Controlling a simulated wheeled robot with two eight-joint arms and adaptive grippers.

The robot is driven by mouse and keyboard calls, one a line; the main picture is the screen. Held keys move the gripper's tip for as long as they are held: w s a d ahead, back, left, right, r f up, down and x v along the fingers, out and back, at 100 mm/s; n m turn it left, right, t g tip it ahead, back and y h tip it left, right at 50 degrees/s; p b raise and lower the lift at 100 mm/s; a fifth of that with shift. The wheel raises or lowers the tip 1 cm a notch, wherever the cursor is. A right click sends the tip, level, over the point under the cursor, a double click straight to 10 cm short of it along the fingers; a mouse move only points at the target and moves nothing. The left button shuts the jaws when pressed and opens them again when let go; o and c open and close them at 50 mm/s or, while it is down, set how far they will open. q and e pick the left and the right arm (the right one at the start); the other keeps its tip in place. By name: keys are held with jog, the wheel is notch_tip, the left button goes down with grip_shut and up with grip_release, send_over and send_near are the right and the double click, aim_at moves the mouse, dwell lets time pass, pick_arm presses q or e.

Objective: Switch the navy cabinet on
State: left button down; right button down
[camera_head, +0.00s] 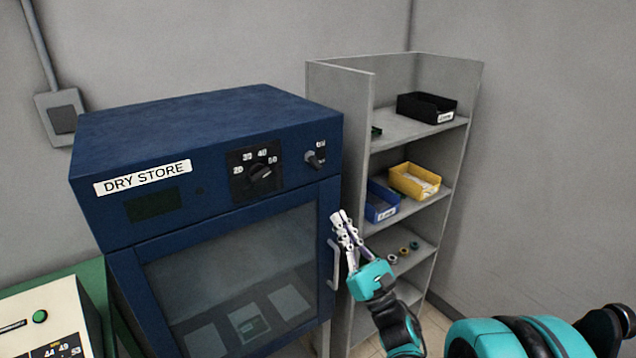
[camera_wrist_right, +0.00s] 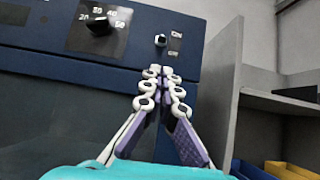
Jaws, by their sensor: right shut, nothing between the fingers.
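The navy cabinet (camera_head: 215,225) stands at the left in the head view, with a "DRY STORE" label (camera_head: 142,178) and a dark display below it. A small switch (camera_head: 314,157) sits at the right of its top panel. The switch also shows in the right wrist view (camera_wrist_right: 161,40), between ON and OFF markings, beyond the fingertips. My right gripper (camera_head: 342,218) is shut and empty, in front of the cabinet's right edge near the door handle (camera_head: 334,265). In the right wrist view its fingertips (camera_wrist_right: 161,72) point up below the switch, apart from it. My left gripper is not in view.
A dial (camera_head: 260,172) with numbers sits left of the switch. A grey shelf (camera_head: 340,120) stands right of the cabinet, with a black bin (camera_head: 427,107), a yellow bin (camera_head: 414,181) and a blue bin (camera_head: 381,202). A cream box (camera_head: 45,318) with a green button is at lower left.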

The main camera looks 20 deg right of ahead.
aim_at(321, 168)
jog(key=x, duration=1)
dwell(0.3)
jog(key=r+g+p, duration=0.1)
jog(key=p, duration=0.2)
jog(key=s+r+g+h+p, duration=0.1)
jog(key=p, duration=0.2)
jog(key=r+g+p, duration=0.1)
jog(key=g+p, duration=0.1)
jog(key=p, duration=0.1)
jog(key=shift+s+d+h, duration=0.3)
jog(key=shift+s+d, duration=0.05)
jog(key=shift+s, duration=0.05)
jog(key=shift+r+p, duration=0.3)
jog(key=shift+p, duration=0.35)
jog(key=shift+s, duration=0.1)
